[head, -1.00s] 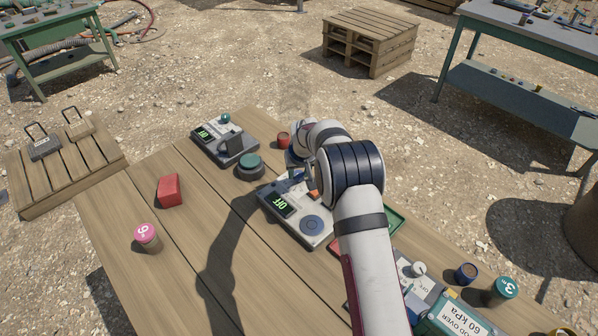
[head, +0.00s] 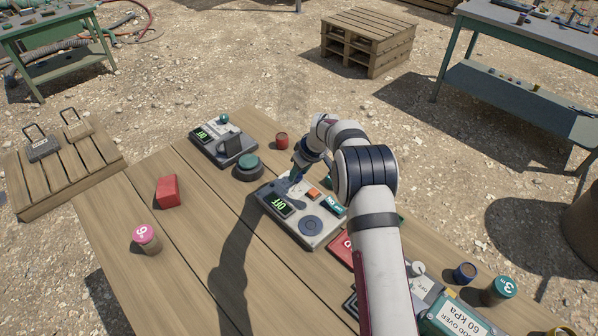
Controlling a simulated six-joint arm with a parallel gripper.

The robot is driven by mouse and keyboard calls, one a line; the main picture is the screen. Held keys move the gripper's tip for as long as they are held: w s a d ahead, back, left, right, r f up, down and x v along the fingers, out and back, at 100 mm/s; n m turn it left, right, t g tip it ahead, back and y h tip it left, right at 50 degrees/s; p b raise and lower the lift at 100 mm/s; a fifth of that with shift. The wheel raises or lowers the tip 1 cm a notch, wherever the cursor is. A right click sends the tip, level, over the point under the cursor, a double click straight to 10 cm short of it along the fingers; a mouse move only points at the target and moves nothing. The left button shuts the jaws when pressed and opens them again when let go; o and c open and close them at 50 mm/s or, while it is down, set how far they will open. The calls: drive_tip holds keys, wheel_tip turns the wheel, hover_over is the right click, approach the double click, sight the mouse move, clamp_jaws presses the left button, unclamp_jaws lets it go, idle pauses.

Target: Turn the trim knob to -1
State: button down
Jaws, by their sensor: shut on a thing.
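My gripper (head: 292,180) is down at the far end of the grey middle control box (head: 298,240), shut on a small control there. The gripper hides that control, so I cannot read its setting or tell for sure that it is the trim knob. A white knob (head: 417,269) shows on another panel at the right, partly behind my arm.
A second box with a display (head: 203,134) stands at the back left. A teal-topped round button (head: 247,166), red can (head: 282,141), red block (head: 168,191) and pink-topped cylinder (head: 146,237) stand around. The near left of the table is clear.

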idle(0.4)
drive_tip(key=shift+c, duration=2.4)
unclamp_jaws()
drive_tip(key=shift+r, duration=0.1)
drive_tip(key=v, duration=1.5)
drive_tip(key=shift+r, duration=0.3)
drive_tip(key=shift+d, duration=0.1)
